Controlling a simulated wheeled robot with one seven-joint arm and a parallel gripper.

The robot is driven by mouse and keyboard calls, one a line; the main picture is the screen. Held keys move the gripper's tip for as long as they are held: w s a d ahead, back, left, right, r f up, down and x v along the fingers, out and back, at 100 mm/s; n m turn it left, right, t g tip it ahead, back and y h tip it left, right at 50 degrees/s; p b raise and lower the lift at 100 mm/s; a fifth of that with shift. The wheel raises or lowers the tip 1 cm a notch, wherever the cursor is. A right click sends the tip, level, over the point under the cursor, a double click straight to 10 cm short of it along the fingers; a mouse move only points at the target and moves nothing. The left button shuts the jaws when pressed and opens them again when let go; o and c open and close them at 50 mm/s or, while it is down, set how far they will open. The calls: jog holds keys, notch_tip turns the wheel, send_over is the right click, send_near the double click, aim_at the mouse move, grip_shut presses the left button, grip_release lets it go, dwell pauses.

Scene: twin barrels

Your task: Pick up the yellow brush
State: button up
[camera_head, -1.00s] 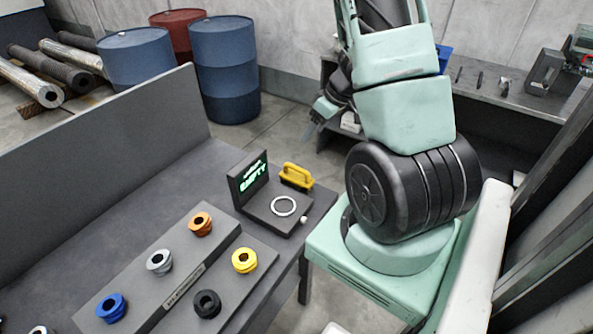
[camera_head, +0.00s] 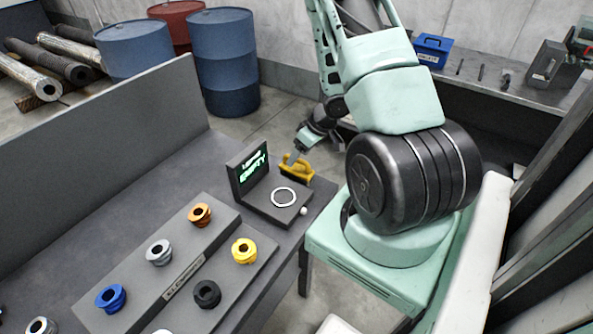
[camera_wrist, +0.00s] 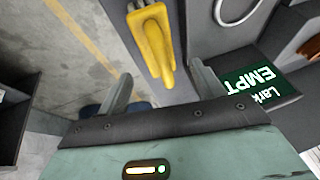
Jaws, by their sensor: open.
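The yellow brush (camera_head: 296,167) lies near the far right corner of the grey table (camera_head: 140,185), beside the small display stand. My gripper (camera_head: 299,152) is just behind and above the brush in the head view, coming from the far side. In the wrist view the yellow brush (camera_wrist: 153,42) is at upper centre, its handle pointing down towards the gap between my fingers. My gripper (camera_wrist: 160,88) is open there, with its two fingers spread to either side of the handle's near end. Whether the fingers touch the brush cannot be told.
A rack (camera_head: 190,270) of coloured threaded pieces fills the nearer table. Blue barrels (camera_head: 224,65) stand behind. A blue box (camera_head: 433,50) sits on the back bench.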

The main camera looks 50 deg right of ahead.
aim_at(294, 166)
jog(key=shift+x, duration=2.05)
jog(key=shift+s+f, duration=0.1)
jog(key=shift+s, duration=0.05)
jog(key=c, duration=1.1)
notch_tip(294, 166, up, 10)
jog(key=shift+p, duration=0.5)
